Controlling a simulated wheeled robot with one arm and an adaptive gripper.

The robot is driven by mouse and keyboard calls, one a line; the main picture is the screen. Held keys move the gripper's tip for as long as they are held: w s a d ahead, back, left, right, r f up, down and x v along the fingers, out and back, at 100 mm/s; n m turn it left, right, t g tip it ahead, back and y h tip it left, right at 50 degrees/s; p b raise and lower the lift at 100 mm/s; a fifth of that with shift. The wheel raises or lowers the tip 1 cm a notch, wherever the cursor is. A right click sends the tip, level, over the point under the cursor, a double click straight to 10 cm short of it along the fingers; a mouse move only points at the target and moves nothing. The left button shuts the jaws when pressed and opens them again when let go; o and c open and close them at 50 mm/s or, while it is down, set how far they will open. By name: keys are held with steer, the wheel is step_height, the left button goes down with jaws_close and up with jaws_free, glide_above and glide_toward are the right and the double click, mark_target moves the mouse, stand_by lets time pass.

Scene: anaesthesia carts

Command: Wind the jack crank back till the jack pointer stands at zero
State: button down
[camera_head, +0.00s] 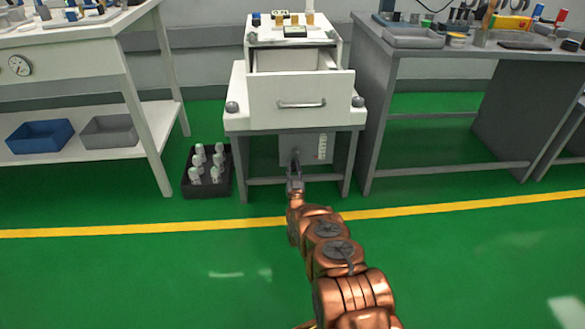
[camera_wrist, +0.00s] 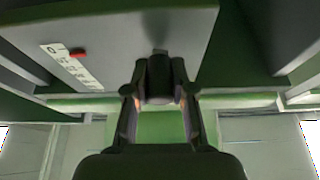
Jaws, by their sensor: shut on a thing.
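The jack panel (camera_head: 305,140) is a grey plate under the white cart's drawer. Its white scale (camera_head: 322,147) stands upright at the right of the panel. In the wrist view the scale (camera_wrist: 72,66) shows at a slant at upper left, with a 0 at its upper-left end. The red jack pointer (camera_wrist: 77,52) is beside the scale, near the 0 but a little toward the other numbers. My gripper (camera_head: 295,178) is at the panel, shut on the dark crank handle (camera_wrist: 159,74). The crank's arm is mostly hidden.
The cart's drawer (camera_head: 300,101) stands open above my gripper. A black crate of white bottles (camera_head: 221,188) is on the floor to the left. A white table (camera_head: 65,70) and a grey bench (camera_head: 377,70) flank the cart. The green floor in front is clear.

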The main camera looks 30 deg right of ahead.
steer(key=c, duration=1.2)
jaws_free()
steer(key=shift+a+f, duration=0.1)
steer(key=shift+a, duration=0.1)
steer(key=shift+o, duration=1.1)
steer(key=shift+d, duration=0.1)
steer(key=v, duration=1.2)
